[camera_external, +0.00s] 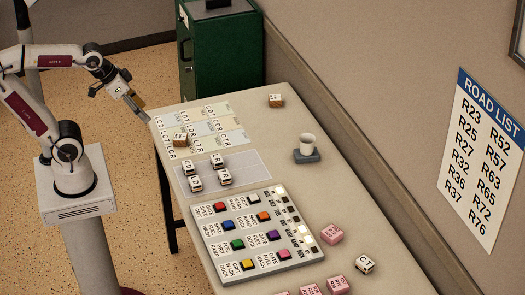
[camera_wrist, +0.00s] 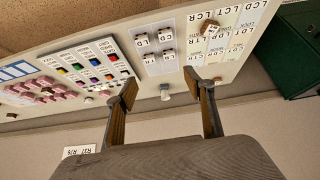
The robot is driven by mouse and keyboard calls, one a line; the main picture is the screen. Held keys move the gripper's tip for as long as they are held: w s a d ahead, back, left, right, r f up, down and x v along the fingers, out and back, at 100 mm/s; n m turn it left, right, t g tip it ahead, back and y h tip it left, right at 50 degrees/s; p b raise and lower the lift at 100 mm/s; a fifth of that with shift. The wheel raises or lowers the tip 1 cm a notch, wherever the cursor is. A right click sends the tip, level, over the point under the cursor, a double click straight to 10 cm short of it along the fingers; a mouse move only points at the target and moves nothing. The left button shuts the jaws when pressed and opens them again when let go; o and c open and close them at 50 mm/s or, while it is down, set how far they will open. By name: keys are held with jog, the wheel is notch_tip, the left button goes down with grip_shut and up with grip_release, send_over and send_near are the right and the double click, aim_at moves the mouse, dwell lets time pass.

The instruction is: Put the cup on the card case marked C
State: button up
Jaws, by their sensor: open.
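In the wrist view the cup (camera_wrist: 165,96) shows small and distant between the fingers. A white case (camera_external: 365,264) lies near the table's right edge at the front; its top bears a dark mark that looks like a C, though it is too small to read surely. My gripper (camera_external: 138,102) is open and empty, off the table's far left corner. Its two fingers also show in the wrist view (camera_wrist: 168,92), well apart from the cup.
A button panel (camera_external: 200,228) with coloured keys fills the table's near middle. White lettered blocks (camera_external: 195,184) sit on a grey mat, and a wooden block (camera_external: 180,139) on lettered cards. Pink blocks (camera_external: 331,234) are at the front. A green cabinet (camera_external: 240,50) stands behind the table.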

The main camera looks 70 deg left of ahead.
jog(key=shift+g, duration=0.3)
jog(key=shift+s+a+f, duration=0.1)
jog(key=shift+s+f, duration=0.1)
jog(key=shift+s, duration=1)
jog(key=shift+s+a+f, duration=0.1)
jog(key=shift+s+f, duration=0.1)
jog(key=shift+s, duration=0.95)
